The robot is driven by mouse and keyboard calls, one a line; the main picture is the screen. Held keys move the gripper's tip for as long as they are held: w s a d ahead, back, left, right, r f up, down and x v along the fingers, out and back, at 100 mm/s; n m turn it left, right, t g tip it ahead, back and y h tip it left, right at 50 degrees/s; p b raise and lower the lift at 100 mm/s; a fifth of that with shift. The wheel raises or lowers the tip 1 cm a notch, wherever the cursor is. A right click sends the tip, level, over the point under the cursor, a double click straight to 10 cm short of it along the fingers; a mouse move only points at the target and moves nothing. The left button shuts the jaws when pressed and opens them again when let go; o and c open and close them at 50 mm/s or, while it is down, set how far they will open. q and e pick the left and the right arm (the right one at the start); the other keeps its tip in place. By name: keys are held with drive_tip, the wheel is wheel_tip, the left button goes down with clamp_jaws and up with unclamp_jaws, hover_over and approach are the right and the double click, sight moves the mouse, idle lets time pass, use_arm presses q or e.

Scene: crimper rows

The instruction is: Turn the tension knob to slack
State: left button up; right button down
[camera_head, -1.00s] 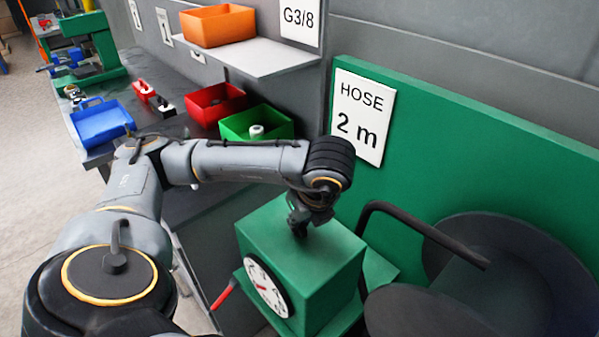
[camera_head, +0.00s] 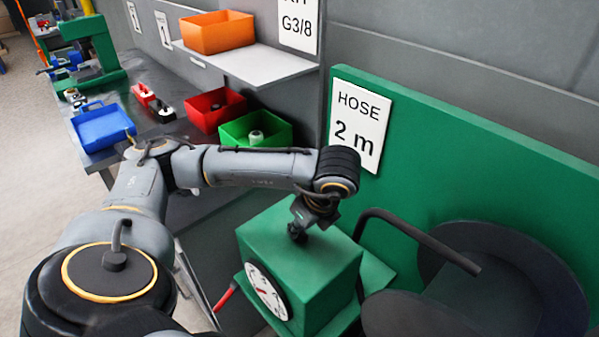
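A green box-shaped unit (camera_head: 330,262) stands on a green base at lower centre, with a round white dial (camera_head: 266,291) with dark and red markings on its left face. My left gripper (camera_head: 297,234) points down at the top of this box, its fingertips at or just above the top surface. The wrist and fingers cover that spot, so I cannot make out the tension knob or whether the fingers hold it. The finger gap is too small and dark to judge. My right gripper is out of view.
A black reel (camera_head: 480,290) with a bent black bar (camera_head: 425,240) stands right of the box. A green panel (camera_head: 470,150) with a hose label (camera_head: 359,119) rises behind. A red handle (camera_head: 225,297) juts out left. Red and green bins (camera_head: 256,129) lie on the bench behind my arm.

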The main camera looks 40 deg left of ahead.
use_arm(q)
drive_tip(key=o, duration=0.4)
drive_tip(key=shift+o, duration=0.2)
drive_tip(key=v, duration=1.2)
idle(0.5)
